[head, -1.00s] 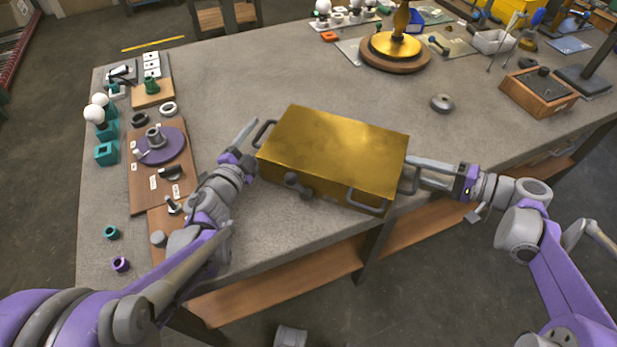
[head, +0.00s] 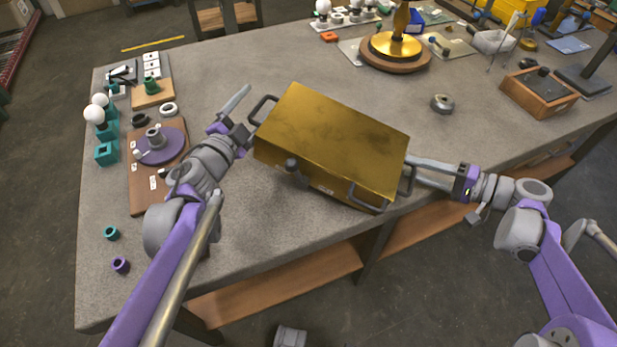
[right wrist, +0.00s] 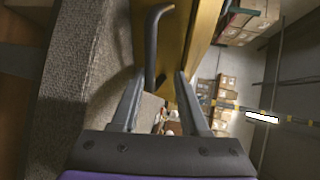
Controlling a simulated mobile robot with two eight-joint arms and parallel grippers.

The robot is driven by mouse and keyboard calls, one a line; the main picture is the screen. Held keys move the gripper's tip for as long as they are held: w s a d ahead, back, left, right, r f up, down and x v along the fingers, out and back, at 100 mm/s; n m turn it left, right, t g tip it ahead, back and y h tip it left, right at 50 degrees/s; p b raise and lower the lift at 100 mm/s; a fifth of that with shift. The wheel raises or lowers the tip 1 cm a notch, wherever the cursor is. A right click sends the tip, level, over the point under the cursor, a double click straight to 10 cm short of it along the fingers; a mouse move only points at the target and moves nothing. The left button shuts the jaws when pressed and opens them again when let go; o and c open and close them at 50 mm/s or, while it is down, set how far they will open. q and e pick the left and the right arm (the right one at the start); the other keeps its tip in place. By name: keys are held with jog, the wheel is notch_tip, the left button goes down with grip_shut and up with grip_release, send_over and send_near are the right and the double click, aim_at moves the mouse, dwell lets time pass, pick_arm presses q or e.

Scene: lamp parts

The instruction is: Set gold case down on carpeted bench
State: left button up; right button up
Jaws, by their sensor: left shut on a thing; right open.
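The gold case (head: 335,135) is over the front middle of the grey carpeted bench (head: 270,225), its left end higher than its right. Its dark handles and front latch show. My left gripper (head: 245,115) is shut at the case's left end, by the left handle (head: 262,106); the exact contact is hidden. My right gripper (head: 412,163) is open at the right end. In the right wrist view, the dark right handle (right wrist: 153,45) stands between the spread fingers of that gripper (right wrist: 160,85), beside the case's gold wall (right wrist: 178,45).
A brown board with a purple disc (head: 160,145), teal parts (head: 106,152) and white bulbs lie at the left. A gold lamp base (head: 395,50) stands behind. A grey puck (head: 442,103) and a wooden box (head: 540,92) are at the right. The bench's front edge is close to the case.

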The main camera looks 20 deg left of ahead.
pick_arm(q)
jog(key=shift+r, duration=0.65)
pick_arm(e)
jog(key=o, duration=0.4)
jog(key=v, duration=1.2)
jog(key=shift+r, duration=0.1)
